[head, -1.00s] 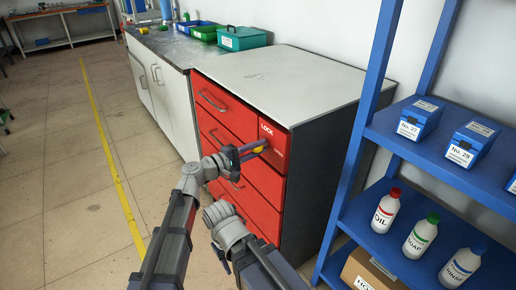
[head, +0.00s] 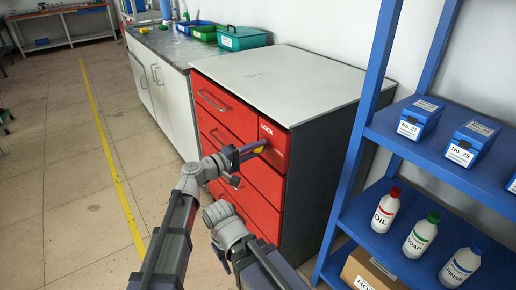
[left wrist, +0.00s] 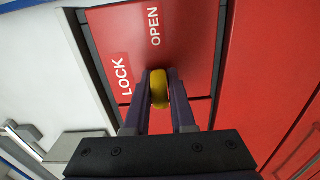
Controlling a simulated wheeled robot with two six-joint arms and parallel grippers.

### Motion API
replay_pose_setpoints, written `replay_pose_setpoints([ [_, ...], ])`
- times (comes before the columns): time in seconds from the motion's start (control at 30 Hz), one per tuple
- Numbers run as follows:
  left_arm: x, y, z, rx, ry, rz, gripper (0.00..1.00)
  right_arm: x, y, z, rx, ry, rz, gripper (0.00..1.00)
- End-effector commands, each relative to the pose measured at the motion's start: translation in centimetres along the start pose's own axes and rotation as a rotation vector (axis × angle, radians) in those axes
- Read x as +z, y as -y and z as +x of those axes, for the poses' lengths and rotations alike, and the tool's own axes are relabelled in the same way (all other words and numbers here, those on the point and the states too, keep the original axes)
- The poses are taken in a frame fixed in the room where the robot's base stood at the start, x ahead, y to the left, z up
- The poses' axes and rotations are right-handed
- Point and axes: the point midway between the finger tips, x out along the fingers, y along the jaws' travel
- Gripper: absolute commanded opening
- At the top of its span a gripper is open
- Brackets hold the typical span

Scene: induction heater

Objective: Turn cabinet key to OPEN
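A yellow key (left wrist: 159,88) sits on a red panel (left wrist: 185,35) marked LOCK and OPEN. In the left wrist view, my left gripper (left wrist: 160,78) has one finger on each side of the key and appears closed on it. In the head view the key (head: 259,149) shows at the tip of my left gripper (head: 256,149), at the top right of the red drawer cabinet (head: 226,117). There the LOCK label is readable, but OPEN is not. My right arm is at the lower middle. Its fingers cannot be made out.
A blue shelf (head: 440,150) with labelled blue boxes (head: 418,119) and several bottles (head: 386,209) stands to the right. A grey worktop (head: 275,75) covers the cabinet. White cupboards (head: 162,95) adjoin it on the left. The floor at left is clear.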

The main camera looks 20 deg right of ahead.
Motion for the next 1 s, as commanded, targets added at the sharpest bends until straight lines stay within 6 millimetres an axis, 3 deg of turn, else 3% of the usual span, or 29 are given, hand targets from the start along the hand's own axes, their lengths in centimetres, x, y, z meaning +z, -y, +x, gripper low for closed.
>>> replay_pose_setpoints([
  [0.03, 0.1, 0.1, 0.0, -0.002, 0.002, 0.001, 0.28, 0.0, 0.0, 0.0, 0.000, 0.000, 0.000, 0.50],
  [0.23, 0.1, 0.0, 0.0, -0.001, 0.001, 0.000, 0.50, 0.0, 0.0, 0.0, 0.000, 0.000, 0.000, 0.50],
  [0.53, 0.0, 0.0, -0.5, 0.000, -0.001, -0.001, 0.50, 0.0, 0.0, 0.0, 0.000, 0.000, 0.000, 0.50],
  [1.0, 0.1, 0.0, -7.1, 0.000, -0.001, 0.000, 0.50, 0.0, 0.0, 0.0, 0.000, 0.000, 0.000, 0.50],
])
